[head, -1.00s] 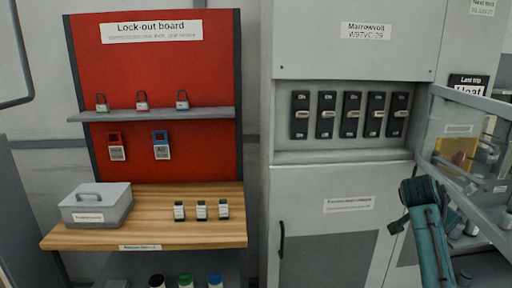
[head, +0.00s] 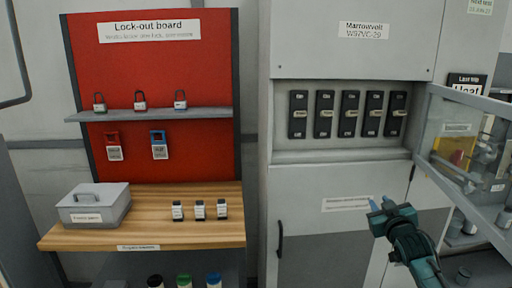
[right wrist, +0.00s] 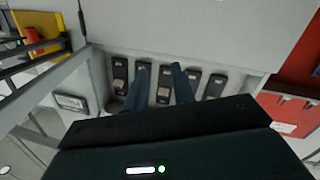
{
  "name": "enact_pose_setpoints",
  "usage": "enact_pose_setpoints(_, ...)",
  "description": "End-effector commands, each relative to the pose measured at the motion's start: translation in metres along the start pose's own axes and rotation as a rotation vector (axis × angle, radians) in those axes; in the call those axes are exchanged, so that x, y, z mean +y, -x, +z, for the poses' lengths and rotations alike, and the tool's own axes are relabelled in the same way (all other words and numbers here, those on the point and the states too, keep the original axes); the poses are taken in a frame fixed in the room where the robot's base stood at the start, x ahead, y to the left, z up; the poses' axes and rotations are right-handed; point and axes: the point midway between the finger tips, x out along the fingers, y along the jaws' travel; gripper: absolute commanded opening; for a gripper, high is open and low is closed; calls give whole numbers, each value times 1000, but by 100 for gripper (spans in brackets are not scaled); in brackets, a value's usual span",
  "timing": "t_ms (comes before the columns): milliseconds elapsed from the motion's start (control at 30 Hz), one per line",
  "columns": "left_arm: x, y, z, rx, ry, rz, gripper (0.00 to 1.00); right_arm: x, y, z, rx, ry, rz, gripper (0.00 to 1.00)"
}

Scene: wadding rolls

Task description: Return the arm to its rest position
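My right arm, teal, comes in from the lower right in the head view. Its gripper (head: 379,202) is in front of the grey cabinet's lower door, below the row of breaker switches and left of the open clear-paned cover. In the right wrist view the two blue fingers (right wrist: 161,80) stand apart with nothing between them, and the switches show beyond them. The right gripper is open and empty. My left gripper is not in view.
The grey cabinet (head: 350,55) holds several black switches (head: 349,114). Its open cover (head: 457,150) juts out on the right, close to my right arm. On the left are a red lock-out board (head: 200,75), padlocks on a shelf (head: 215,114), and a wooden bench (head: 150,226) with a grey box (head: 95,204).

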Motion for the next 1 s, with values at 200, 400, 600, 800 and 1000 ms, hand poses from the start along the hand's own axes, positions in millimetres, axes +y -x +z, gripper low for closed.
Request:
enact_pose_setpoints(200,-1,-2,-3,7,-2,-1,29,-72,53,81,-102,-8,-113,25)
enact_pose_setpoints(400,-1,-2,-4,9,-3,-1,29,-145,139,154,-212,-46,-236,25)
enact_pose_setpoints(600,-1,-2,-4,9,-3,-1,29,-210,262,209,-349,-126,-359,25)
enact_pose_setpoints(800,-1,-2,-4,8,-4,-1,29,-240,355,226,-455,-203,-424,25)
enact_pose_setpoints(1000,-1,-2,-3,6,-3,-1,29,-247,387,226,-493,-234,-441,25)
